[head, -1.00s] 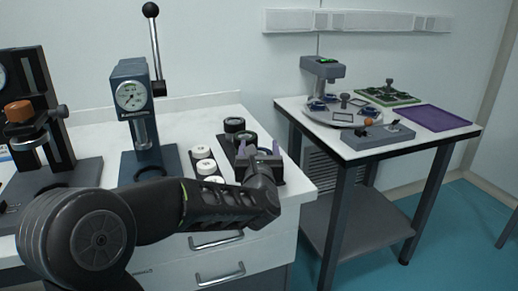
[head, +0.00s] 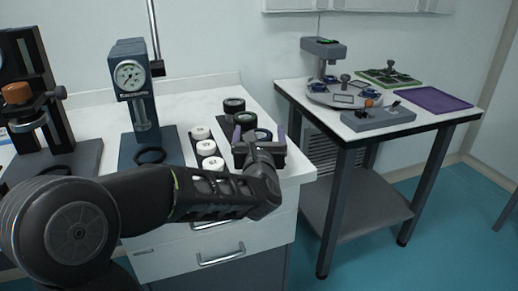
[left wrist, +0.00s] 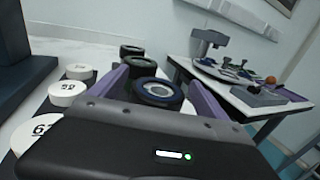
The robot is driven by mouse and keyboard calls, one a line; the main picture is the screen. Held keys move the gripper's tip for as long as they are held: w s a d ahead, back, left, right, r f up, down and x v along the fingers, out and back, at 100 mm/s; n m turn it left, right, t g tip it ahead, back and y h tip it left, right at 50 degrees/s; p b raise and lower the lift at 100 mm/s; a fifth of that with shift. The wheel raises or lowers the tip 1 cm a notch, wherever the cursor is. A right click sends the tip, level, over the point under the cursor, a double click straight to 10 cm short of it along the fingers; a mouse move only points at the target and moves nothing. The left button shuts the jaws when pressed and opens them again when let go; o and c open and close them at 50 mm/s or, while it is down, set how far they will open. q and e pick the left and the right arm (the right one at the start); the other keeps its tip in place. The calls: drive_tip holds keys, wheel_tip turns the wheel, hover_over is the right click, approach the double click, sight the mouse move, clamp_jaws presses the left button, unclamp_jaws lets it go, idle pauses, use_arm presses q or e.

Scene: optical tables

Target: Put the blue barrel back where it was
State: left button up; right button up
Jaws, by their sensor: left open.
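A dark barrel with a blue ring around its top opening (left wrist: 158,93) stands upright at the near end of a row of dark barrels. I take it to be the blue barrel; it also shows in the head view (head: 263,134). My left gripper (head: 260,139) is open, with one purple finger on each side of this barrel. In the left wrist view the gripper (left wrist: 160,88) also has the barrel between its fingers, and I cannot tell whether they touch it. The gripper body hides the barrel's lower part. My right gripper is not in view.
Two more dark barrels (head: 234,105) stand close behind. White numbered caps (head: 206,147) line the left side. A gauge press (head: 130,75) stands further left. Across a gap, a second table (head: 440,117) holds a round plate (head: 345,98), a grey block and a purple mat (head: 433,100).

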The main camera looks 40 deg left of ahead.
use_arm(q)
drive_tip(key=v, duration=0.9)
drive_tip(key=shift+s, duration=0.1)
idle(0.5)
